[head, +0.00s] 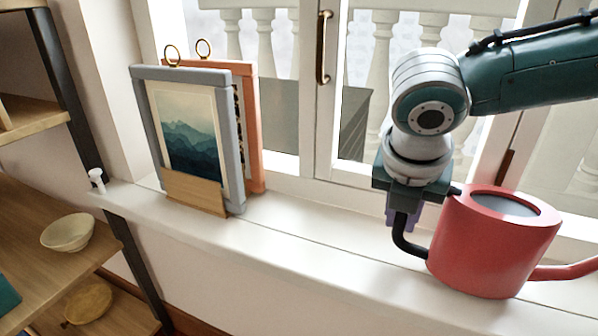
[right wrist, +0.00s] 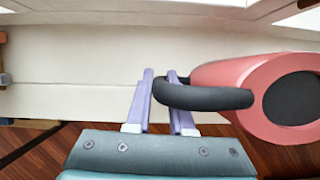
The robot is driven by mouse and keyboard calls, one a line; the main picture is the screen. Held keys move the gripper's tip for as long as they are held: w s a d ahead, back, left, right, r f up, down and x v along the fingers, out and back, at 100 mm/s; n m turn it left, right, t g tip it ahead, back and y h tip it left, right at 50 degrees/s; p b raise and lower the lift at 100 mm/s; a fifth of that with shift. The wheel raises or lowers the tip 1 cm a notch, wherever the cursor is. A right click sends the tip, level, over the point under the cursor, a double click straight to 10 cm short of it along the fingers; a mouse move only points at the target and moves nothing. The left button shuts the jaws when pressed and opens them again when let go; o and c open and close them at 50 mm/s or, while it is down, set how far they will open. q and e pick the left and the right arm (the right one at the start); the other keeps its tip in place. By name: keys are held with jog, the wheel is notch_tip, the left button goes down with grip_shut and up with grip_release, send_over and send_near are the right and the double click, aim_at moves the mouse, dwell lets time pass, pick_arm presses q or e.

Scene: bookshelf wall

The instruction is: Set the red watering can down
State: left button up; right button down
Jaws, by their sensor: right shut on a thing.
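The red watering can (head: 490,245) has a black handle on its left and a spout pointing right in the head view. It is roughly upright over the white window sill (head: 300,245); I cannot tell whether its base touches the sill. My right gripper (head: 400,218) points down, shut on the handle. In the right wrist view, the purple fingers (right wrist: 160,85) are at the black handle (right wrist: 205,97), and the red can body (right wrist: 225,72) is to their right. The can's lower side is hidden there. My left gripper is not in view.
Two picture frames, one grey (head: 237,140) and one orange (head: 257,130), stand in a wooden holder (head: 195,192) on the sill's left part. The sill between them and the can is clear. A window with a handle (head: 323,48) is behind. A shelf with a bowl (head: 68,232) is at left.

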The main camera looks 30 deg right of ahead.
jog(key=shift+f, duration=0.4)
jog(key=shift+r, duration=0.1)
jog(key=c, duration=1.2)
grip_release()
jog(key=shift+c, duration=0.2)
jog(key=o, duration=0.5)
jog(key=shift+c, duration=0.2)
